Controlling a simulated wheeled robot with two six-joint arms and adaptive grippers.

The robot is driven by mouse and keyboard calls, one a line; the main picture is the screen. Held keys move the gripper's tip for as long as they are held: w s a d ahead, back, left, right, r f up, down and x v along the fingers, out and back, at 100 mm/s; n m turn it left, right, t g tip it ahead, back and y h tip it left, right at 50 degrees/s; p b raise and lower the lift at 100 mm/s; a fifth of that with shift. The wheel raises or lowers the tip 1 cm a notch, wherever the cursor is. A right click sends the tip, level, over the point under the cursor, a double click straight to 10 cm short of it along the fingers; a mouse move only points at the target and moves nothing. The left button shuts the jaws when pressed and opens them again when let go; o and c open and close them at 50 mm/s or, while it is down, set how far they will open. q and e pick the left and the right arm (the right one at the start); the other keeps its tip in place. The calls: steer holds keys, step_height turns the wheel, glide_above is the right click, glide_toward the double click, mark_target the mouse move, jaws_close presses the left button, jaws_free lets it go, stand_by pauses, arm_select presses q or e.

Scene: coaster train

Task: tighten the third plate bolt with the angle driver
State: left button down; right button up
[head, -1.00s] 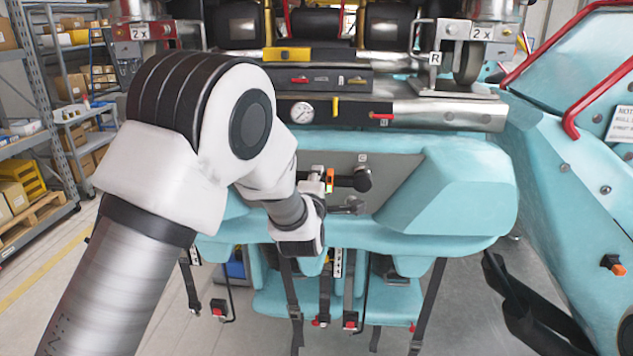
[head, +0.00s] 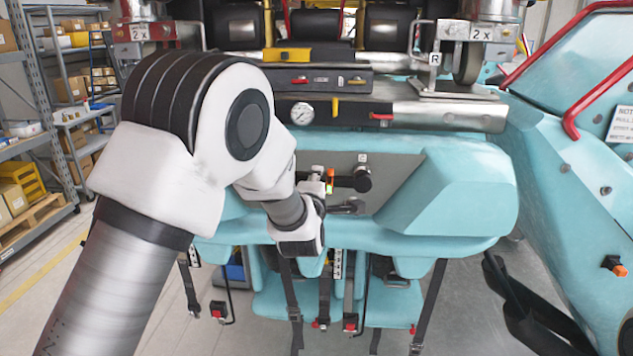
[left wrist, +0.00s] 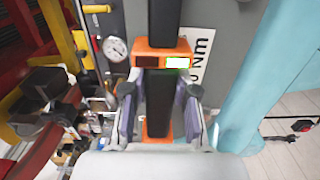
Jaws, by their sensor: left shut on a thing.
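My left gripper (head: 322,187) is shut on the angle driver (head: 345,181), in front of the grey plate (head: 398,175) on the turquoise car. The driver lies nearly level, with its dark head to the right, just below a small white tag marked C. In the left wrist view, the fingers (left wrist: 160,108) close on the driver's orange and black body (left wrist: 150,46), which has a small lit display. The bolt under the driver's head is hidden, so I cannot tell whether the driver sits on it. My right gripper is not in view.
A pressure gauge (head: 302,113) and a metal beam (head: 450,113) stand above the plate. Turquoise bodywork (head: 455,195) bulges out to the right of it. Straps with buckles (head: 350,322) hang below. Shelves (head: 50,90) stand far left. A red rail (head: 590,105) lies at the right.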

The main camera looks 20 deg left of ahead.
arm_select(q)
steer(key=shift+r+x, duration=0.2)
steer(key=shift+x, duration=0.65)
stand_by(0.9)
steer(key=shift+b, duration=0.5)
stand_by(1.0)
steer(key=shift+s+d+f+b, duration=0.1)
steer(key=shift+s+b, duration=0.2)
steer(key=b+v, duration=0.1)
steer(key=v, duration=0.2)
steer(key=shift+s+d, duration=0.15)
steer(key=shift+s, duration=0.2)
stand_by(0.4)
